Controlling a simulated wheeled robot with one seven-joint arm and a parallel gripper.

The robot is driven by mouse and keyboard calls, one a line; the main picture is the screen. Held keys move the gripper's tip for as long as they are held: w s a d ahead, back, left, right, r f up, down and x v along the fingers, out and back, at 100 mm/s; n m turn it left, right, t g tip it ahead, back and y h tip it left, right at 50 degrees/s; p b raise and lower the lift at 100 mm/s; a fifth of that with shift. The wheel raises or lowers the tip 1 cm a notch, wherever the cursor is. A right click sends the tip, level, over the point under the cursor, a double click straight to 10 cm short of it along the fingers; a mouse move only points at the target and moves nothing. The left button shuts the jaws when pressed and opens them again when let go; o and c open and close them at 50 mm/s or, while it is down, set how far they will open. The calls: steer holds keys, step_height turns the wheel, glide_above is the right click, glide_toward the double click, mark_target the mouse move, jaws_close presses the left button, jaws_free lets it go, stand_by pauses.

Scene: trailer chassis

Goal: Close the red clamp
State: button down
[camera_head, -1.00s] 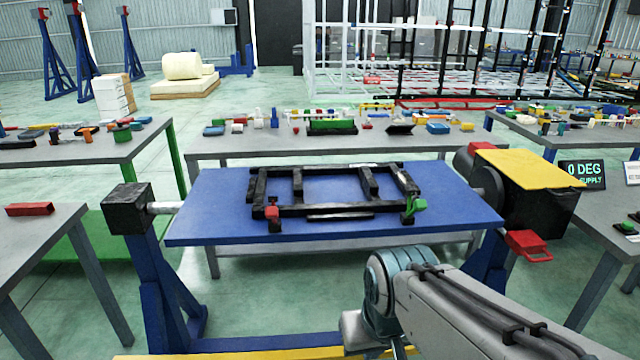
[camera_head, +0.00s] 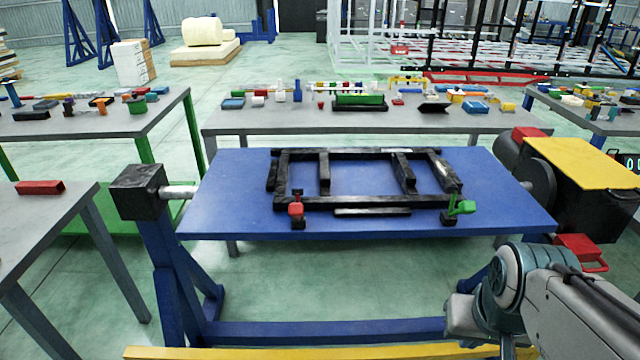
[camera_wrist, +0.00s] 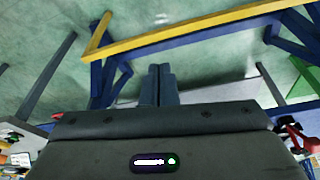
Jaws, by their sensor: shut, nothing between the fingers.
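The red clamp (camera_head: 297,209) sits at the near left corner of the black chassis frame (camera_head: 365,202), on the blue table (camera_head: 230,215). Its red part stands up over a dark base; whether it is open or shut is too small to tell. A green clamp (camera_head: 462,207) is at the near right corner, with its green part angled outward. My gripper (camera_wrist: 159,72) shows in the wrist view with its two fingers together and nothing between them. It is away from both clamps, over the floor; the head view shows only my arm at the lower right.
The blue table hangs between a black block (camera_head: 138,190) on a blue stand and a yellow-topped drive unit (camera_head: 585,160) with a red handle (camera_head: 580,250). A yellow floor bar (camera_head: 300,352) runs along the front. A grey side table (camera_head: 50,225) stands at left. Cluttered tables stand behind.

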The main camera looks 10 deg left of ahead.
steer(key=w+a+r+n+t+p, duration=0.1)
steer(key=w+r+n+t, duration=0.15)
steer(key=w, duration=0.45)
steer(key=w+a+r+n+t+y, duration=0.1)
steer(key=w+r+n+t, duration=0.1)
steer(key=w+n, duration=0.35)
steer(key=w+a+r+n+t+p, duration=0.1)
steer(key=w+r+n+t, duration=0.15)
steer(key=w, duration=0.55)
steer(key=n+g+y+p, duration=0.1)
steer(key=n+g+y, duration=0.3)
steer(key=n+y, duration=0.95)
glide_toward(297, 211)
steer(key=shift+w+a+r+n+h, duration=0.1)
steer(key=shift+w+r+n+h, duration=0.2)
steer(key=shift+w, duration=0.5)
steer(key=shift+w+r+n+h, duration=0.2)
steer(key=shift+w+n+h, duration=0.25)
steer(key=shift+w, duration=0.4)
steer(key=shift+w+a+r+n+h, duration=0.1)
steer(key=shift+w+r+n+h, duration=0.2)
steer(key=shift+w, duration=0.5)
steer(key=shift+f, duration=0.1)
steer(key=p+x, duration=0.1)
steer(key=x, duration=0.9)
steer(key=shift+w+r+p, duration=0.1)
steer(key=shift+r+p, duration=0.15)
steer(key=shift+p, duration=0.2)
